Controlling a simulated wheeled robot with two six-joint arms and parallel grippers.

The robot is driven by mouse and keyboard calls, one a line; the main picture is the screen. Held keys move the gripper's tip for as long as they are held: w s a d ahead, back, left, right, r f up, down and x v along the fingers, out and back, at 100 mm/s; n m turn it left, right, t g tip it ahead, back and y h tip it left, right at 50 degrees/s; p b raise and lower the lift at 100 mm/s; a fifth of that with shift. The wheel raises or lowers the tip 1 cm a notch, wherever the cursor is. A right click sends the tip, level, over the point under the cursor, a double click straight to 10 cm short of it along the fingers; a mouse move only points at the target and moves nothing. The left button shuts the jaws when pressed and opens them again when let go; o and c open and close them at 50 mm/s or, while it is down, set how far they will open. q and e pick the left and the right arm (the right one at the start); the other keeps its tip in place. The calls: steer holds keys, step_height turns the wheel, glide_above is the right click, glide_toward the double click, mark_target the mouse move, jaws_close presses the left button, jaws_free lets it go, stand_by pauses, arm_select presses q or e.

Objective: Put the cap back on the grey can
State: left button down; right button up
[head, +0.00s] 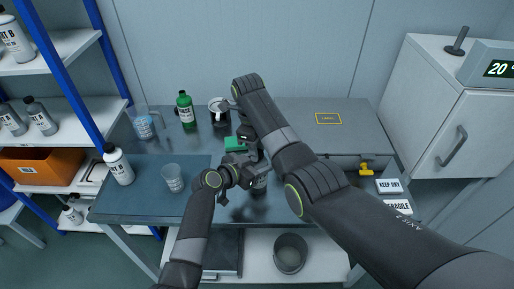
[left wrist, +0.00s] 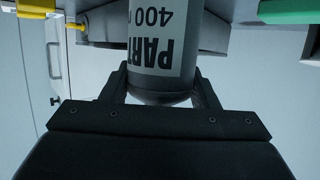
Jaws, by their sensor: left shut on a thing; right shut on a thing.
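The grey can (head: 260,184) stands at the bench's front part, partly covered by my arms. In the left wrist view the can (left wrist: 155,45) shows its white label, upside down in the picture. My left gripper (head: 244,176) is shut on the can, with a finger on each side of it. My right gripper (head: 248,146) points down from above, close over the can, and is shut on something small. The cap cannot be made out clearly, as the dark grippers and arm cover that spot; the can's top is hidden too.
A green item (head: 234,143) lies behind the grippers. A grey case (head: 345,140) fills the right.

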arm_select(q)
steer(key=shift+f, duration=0.1)
arm_select(e)
steer(key=m, duration=0.6)
steer(key=shift+w+d+m+g, duration=0.1)
steer(key=shift+d+m+g, duration=0.05)
steer(key=shift+m+g, duration=0.2)
steer(key=o, duration=0.9)
steer(key=shift+r, duration=2.25)
steer(key=shift+o, duration=0.3)
steer(key=o, duration=0.5)
arm_select(q)
steer(key=shift+c, duration=2.2)
jaws_free()
arm_select(e)
steer(key=shift+o, duration=0.2)
